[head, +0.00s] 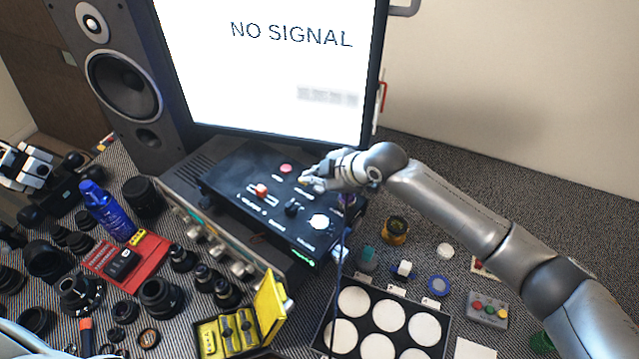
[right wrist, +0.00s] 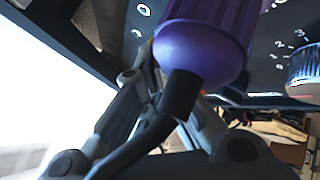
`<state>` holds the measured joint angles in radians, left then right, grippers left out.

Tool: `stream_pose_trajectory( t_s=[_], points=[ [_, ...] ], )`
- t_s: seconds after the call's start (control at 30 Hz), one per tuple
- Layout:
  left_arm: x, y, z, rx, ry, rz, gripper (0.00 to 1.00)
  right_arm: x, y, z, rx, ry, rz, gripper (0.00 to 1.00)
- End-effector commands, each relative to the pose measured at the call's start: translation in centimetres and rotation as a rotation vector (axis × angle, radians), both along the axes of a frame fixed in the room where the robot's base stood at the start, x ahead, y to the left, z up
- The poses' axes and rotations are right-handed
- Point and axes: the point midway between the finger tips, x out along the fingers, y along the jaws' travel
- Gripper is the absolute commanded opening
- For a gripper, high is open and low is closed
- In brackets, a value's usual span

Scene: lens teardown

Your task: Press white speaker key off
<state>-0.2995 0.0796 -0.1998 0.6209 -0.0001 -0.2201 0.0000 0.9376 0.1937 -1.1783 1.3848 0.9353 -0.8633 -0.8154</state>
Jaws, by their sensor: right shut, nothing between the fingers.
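The black control box (head: 240,195) sits on a grey unit below the screen. It carries red buttons (head: 286,168), a black knob (head: 293,208) and a large white knob (head: 318,222). My right gripper (head: 305,182) is shut and empty, its tips at the box's top face near a small pale part. I cannot tell whether they touch it, and the white speaker key cannot be singled out; labels are too small. In the right wrist view, my fingers (right wrist: 165,85) are partly hidden behind a purple piece (right wrist: 200,50). A grey-white jointed part at far left looks like my left gripper (head: 28,168); its jaws are unclear.
The screen (head: 270,60) reads NO SIGNAL, with a speaker (head: 115,80) to its left. Lens parts crowd the left. A yellow case (head: 270,305) and a tray of white discs (head: 445,342) stand in front. A ribbed knob (right wrist: 304,72) is near my right wrist.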

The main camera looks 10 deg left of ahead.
Motion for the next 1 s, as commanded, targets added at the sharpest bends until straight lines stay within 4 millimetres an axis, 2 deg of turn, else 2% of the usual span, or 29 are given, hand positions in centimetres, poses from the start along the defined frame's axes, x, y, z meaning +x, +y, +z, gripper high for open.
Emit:
stream_pose_trajectory(
  t_s=[0.27, 0.8, 1.0],
  points=[
    [0.0, 0.0, 0.4, 0.0, 0.0, 0.0, 0.4, 0.0, 0.0, 0.4, 0.0, 0.0, 0.0, 0.0],
    [-0.1, 0.0, 4.7, 0.0, 0.001, 0.0, 0.4, 0.0, 0.0, 5.8, 0.001, -0.001, 0.001, 0.0],
    [-0.1, 0.0, 4.8, 0.0, 0.001, 0.0, 0.4, 0.0, 0.0, 6.0, 0.0, 0.0, 0.0, 0.0]
  ],
)
